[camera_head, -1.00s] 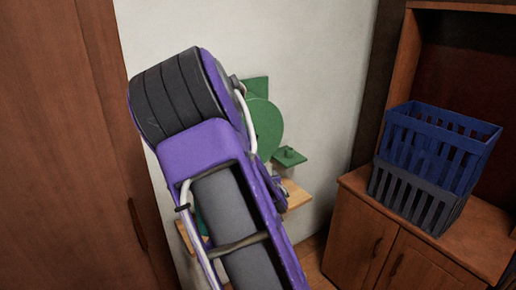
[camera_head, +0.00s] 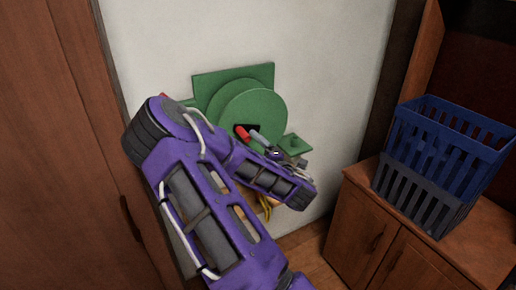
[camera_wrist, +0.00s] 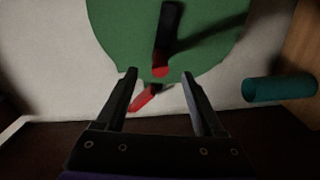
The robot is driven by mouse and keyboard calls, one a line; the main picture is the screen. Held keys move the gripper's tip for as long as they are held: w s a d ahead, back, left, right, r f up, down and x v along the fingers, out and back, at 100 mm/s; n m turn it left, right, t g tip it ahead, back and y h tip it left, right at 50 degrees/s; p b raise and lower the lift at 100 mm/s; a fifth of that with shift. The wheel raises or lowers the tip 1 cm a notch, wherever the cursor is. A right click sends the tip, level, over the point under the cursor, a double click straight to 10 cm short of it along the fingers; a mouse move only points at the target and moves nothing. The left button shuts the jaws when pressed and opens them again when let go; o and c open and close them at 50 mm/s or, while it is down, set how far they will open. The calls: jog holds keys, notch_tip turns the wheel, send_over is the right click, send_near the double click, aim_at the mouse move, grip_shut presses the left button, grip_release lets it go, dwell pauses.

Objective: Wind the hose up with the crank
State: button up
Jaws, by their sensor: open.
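The green hose reel (camera_head: 255,108) is mounted on the pale wall, and its round face also fills the top of the wrist view (camera_wrist: 115,25). Its crank shows there as a black arm (camera_wrist: 170,25) with a red end (camera_wrist: 160,71). A second red piece (camera_wrist: 145,97) shows between my fingers, nearer the left one; how it joins the crank is unclear. In the head view a red handle (camera_head: 241,132) shows before the disc. My gripper (camera_wrist: 159,74) is open, its fingertips on either side of the red end in the picture, with no grip on it. A yellow strand (camera_head: 265,207), possibly hose, is partly hidden by my arm.
A green bracket (camera_head: 296,145) sticks out right of the reel. A teal cylinder (camera_wrist: 282,88) is at the right of the wrist view. A wooden cabinet (camera_head: 365,225) holding a blue basket (camera_head: 445,140) stands at right. A wooden door (camera_head: 50,130) is at left.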

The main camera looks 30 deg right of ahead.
aim_at(243, 133)
jog(key=shift+w+a+b, duration=0.1)
jog(key=shift+w+b, duration=0.25)
jog(key=shift+w, duration=3.6)
grip_shut()
